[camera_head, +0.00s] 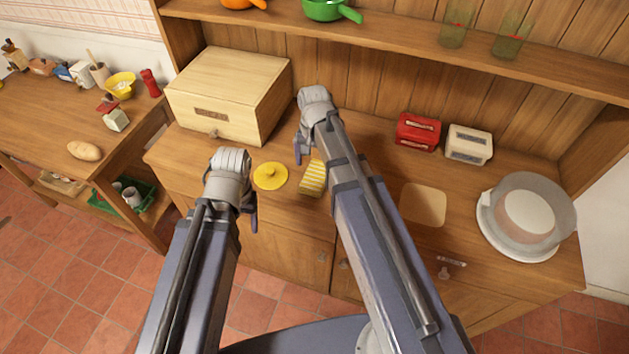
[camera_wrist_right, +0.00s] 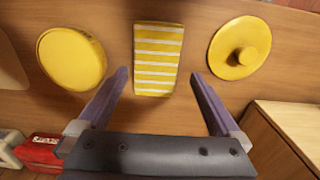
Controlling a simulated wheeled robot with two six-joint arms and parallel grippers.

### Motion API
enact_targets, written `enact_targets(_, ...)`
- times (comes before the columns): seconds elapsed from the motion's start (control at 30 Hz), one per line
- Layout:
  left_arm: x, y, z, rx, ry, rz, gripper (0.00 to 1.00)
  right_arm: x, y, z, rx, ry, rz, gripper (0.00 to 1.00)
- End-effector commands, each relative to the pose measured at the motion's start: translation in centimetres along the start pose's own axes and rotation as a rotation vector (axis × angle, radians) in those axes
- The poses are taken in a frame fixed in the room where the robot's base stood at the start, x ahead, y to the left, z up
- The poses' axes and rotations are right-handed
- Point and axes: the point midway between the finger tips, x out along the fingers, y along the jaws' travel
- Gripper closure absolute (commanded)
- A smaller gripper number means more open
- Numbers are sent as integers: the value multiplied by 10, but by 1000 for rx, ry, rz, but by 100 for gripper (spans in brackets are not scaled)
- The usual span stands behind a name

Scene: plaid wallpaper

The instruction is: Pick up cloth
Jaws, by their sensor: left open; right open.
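The cloth (camera_head: 313,178) is a small yellow and white striped piece lying on the wooden counter; my right arm partly covers it in the head view. In the right wrist view the cloth (camera_wrist_right: 158,40) lies flat ahead of my right gripper (camera_wrist_right: 159,76), roughly centred between its two spread fingers. My right gripper (camera_head: 300,150) is open and empty, just beyond the cloth in the head view. My left gripper (camera_head: 252,212) hangs over the counter's front edge, left of the cloth, with nothing seen in it.
A yellow knobbed lid (camera_head: 270,176) lies left of the cloth. A yellow round item (camera_wrist_right: 72,58) lies on its other side, hidden in the head view. A wooden box (camera_head: 228,98) stands behind.

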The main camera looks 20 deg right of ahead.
Motion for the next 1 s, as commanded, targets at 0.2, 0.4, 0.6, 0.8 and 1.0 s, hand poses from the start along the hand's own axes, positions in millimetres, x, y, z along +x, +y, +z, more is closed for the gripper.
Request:
enact_targets(0.2,5,0,0,0,0,0,35,5,0,0,-1,0,0,0)
enact_targets(0.4,22,2,-1,0,0,0,35,22,2,0,0,0,0,0)
enact_targets(0.6,48,5,-3,0,0,0,35,48,4,0,-1,0,0,0)
enact_targets(0.8,56,5,-3,0,0,0,35,56,4,0,-1,0,0,0)
enact_targets(1.0,54,5,-3,0,0,0,35,54,4,0,-1,0,0,2)
